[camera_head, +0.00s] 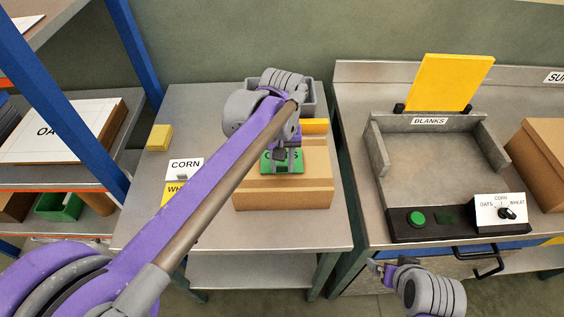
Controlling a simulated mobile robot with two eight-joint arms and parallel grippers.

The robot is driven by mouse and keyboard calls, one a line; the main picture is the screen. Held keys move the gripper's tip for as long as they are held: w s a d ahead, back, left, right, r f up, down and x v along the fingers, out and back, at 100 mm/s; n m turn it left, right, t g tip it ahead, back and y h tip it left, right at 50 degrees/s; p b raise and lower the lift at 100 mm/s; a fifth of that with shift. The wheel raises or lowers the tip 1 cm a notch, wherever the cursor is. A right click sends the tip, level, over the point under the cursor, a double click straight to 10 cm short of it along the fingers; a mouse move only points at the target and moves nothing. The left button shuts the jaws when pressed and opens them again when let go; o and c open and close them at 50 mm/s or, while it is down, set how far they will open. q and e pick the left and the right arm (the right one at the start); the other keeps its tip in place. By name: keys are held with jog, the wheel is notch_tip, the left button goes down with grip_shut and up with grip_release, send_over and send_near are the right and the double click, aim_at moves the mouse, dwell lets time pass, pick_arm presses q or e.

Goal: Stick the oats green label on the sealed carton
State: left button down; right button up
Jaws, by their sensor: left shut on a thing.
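The carton (285,196) is a brown box on the left metal table, with its top closed. The green label (268,167), its lettering partly covered, is over the carton's top. My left gripper (286,168) is shut on the green label, pointing down above the carton. I cannot tell whether the label touches the carton's top. My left arm hides part of the carton's left side and back. My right gripper (377,268) is low in front of the right-hand bench, away from the carton; its jaw state is unclear.
Corn (185,169) and wheat (175,191) cards and a yellow block (159,138) are left of the carton. A grey bin (309,97) and a yellow object (314,126) stand behind it. The right bench holds an empty blanks tray (430,165), a selector panel (500,212) and another carton (545,150).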

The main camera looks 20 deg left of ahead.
pick_arm(q)
jog(key=shift+f, duration=0.25)
pick_arm(e)
jog(key=shift+s+f, duration=0.1)
jog(key=shift+f, duration=0.05)
dwell(0.4)
pick_arm(q)
grip_release()
dwell(0.6)
jog(key=shift+r, duration=0.15)
jog(key=shift+r+p, duration=1)
jog(key=shift+r, duration=1.1)
notch_tip(320, 180, up, 4)
jog(key=shift+r+p, duration=0.25)
jog(key=shift+p, duration=0.75)
pick_arm(e)
jog(key=w+r, duration=0.3)
jog(key=r, duration=0.3)
jog(key=shift+w+r+t, duration=0.2)
jog(key=shift+t, duration=0.1)
